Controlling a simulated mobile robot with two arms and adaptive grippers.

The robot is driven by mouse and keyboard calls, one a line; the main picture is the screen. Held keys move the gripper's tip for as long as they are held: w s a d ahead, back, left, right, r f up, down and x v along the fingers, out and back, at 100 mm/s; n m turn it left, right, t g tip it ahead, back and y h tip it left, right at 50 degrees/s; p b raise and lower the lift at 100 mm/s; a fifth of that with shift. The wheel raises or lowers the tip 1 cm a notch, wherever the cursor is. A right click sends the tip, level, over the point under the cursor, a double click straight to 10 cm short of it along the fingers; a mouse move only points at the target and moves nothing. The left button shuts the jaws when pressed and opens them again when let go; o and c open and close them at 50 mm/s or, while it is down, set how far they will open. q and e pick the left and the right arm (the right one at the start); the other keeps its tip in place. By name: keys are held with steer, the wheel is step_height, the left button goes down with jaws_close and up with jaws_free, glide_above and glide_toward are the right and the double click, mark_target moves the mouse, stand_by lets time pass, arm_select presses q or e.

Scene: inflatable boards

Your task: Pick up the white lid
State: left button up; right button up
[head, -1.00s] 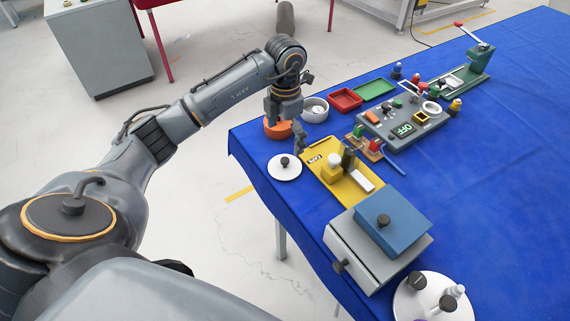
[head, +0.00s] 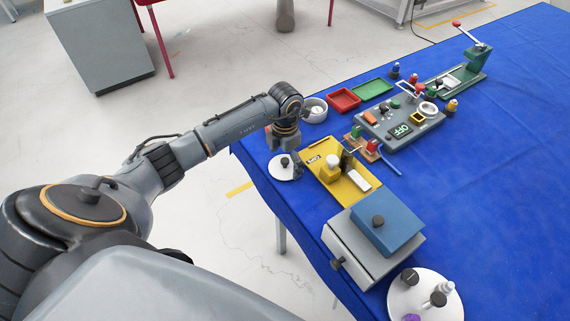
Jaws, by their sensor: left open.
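The white lid (head: 279,173) is a round disc with a black knob, lying flat near the left edge of the blue-covered table in the head view. My left gripper (head: 288,157) is open and points down over the lid's far side, close to the knob. One finger shows just right of the knob. I cannot tell whether it touches the lid. The gripper partly covers the lid's far edge. My right gripper is not in view.
A yellow board (head: 356,195) lies right of the lid. A grey box (head: 347,249) with a blue top (head: 376,222) stands nearer. A white bowl (head: 314,112) and red tray (head: 343,99) lie beyond. The blue table (head: 492,185) is clear at right.

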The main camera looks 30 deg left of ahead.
arm_select(q)
steer(key=shift+s, duration=0.1)
steer(key=c, duration=1.4)
steer(key=shift+s+d, duration=0.1)
jaws_close()
